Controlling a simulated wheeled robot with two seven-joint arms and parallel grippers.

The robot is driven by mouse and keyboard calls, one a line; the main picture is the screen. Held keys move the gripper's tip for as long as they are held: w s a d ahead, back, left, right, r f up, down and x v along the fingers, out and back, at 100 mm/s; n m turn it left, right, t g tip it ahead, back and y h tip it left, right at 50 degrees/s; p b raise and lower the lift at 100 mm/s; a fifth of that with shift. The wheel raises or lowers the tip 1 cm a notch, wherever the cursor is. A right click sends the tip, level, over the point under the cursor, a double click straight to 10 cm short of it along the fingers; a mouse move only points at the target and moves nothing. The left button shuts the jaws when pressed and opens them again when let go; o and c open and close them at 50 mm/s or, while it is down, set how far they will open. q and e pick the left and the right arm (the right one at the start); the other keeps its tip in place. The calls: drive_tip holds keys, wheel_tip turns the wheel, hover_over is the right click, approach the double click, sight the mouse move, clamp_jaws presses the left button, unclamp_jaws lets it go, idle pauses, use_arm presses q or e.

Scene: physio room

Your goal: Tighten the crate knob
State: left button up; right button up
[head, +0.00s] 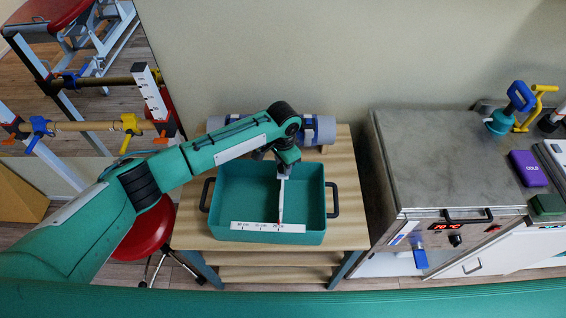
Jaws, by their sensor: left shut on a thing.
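A teal crate (323,185) with black side handles stands on a wooden table. A white scale strip (267,227) with centimetre marks runs along its front rim. A thin pale divider (281,198) spans the crate from back to front, right of the middle, with a small red mark at its front end near the scale's 20 cm label. My left gripper (284,171) points down at the divider's back end, just inside the far wall. It is shut on what appears to be the crate knob, which the gripper itself hides. My right gripper is out of view.
Behind the crate lies a grey-blue roll (319,129) with blue bands. To the right stands a metal cabinet (440,160) with a red digital display, separated from the wooden table (349,190) by a gap. A red stool (150,228) is at the left, under my arm.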

use_arm(q)
drive_tip(key=m, duration=1.3)
drive_tip(key=shift+m+b, duration=0.3)
drive_tip(key=m+b, duration=0.1)
drive_tip(key=m, duration=0.5)
drive_tip(key=m+b, duration=0.1)
drive_tip(key=m, duration=0.2)
drive_tip(key=shift+m, duration=0.3)
drive_tip(key=shift+m+b, duration=0.65)
drive_tip(key=shift+m, duration=0.95)
drive_tip(key=o, duration=1)
drive_tip(key=shift+c, duration=0.2)
